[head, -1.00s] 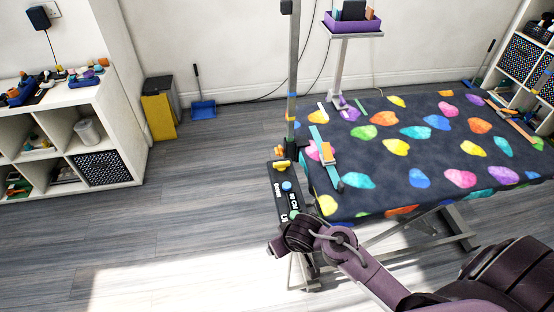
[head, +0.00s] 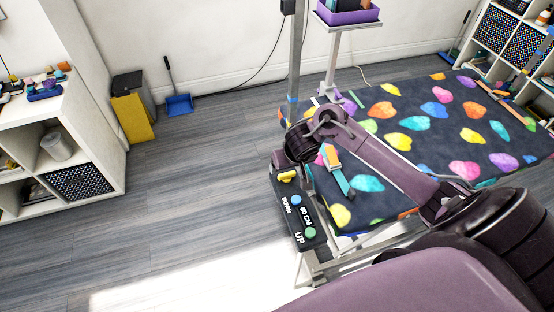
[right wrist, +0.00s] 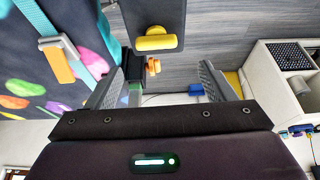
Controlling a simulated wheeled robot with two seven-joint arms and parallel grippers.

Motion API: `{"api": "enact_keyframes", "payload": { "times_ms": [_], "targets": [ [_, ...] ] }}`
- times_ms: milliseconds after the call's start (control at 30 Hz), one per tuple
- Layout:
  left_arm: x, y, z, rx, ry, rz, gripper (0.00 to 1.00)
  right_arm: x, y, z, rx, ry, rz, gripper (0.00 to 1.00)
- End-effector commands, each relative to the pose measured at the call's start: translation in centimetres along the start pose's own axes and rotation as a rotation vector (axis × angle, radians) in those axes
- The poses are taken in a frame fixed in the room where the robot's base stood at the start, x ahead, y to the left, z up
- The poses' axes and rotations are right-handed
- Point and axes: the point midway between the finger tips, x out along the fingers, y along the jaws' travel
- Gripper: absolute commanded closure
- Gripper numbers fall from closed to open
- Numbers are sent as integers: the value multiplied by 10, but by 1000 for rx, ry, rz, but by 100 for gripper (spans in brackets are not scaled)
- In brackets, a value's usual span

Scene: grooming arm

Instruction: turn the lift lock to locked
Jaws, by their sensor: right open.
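The lift lock appears to be the yellow knob (head: 287,176) at the far end of the black control panel (head: 293,200) beside the table. In the right wrist view the yellow knob (right wrist: 157,43) lies sideways across the end of the panel (right wrist: 150,14). I cannot read a lock marking. My right gripper (right wrist: 160,82) is open and empty, with the knob beyond and between its fingers, apart from them. In the head view my right wrist (head: 302,142) is just past the knob; its fingers are hidden. My left gripper is not in view.
The panel has a blue DOWN button (head: 296,201) and a green UP button (head: 309,232). The patterned grooming table (head: 400,170) is right; open floor (head: 190,210) is left.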

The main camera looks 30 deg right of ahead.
Motion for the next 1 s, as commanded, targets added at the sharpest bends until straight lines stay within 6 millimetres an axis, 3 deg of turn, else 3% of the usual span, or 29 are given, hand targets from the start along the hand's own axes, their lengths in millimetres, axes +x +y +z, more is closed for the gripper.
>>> {"api": "enact_keyframes", "payload": {
  "times_ms": [167, 400, 467, 567, 767, 900, 1000],
  "targets": [
    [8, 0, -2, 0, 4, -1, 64, 20, 2, 2, 9, -6, 4, 24],
    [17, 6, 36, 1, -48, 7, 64, 58, 2, 1, 7, -5, 3, 24],
    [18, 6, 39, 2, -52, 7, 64, 65, 2, 1, 9, -4, 2, 24],
    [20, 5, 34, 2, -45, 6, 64, 73, 2, 1, 8, -4, 3, 24],
    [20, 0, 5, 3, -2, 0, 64, 77, 1, 0, 6, -2, 2, 24],
    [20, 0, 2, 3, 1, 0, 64, 77, 1, 1, 6, -2, 2, 24],
    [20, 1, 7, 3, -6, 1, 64, 77, 1, 1, 6, -2, 2, 37]
  ]
}}
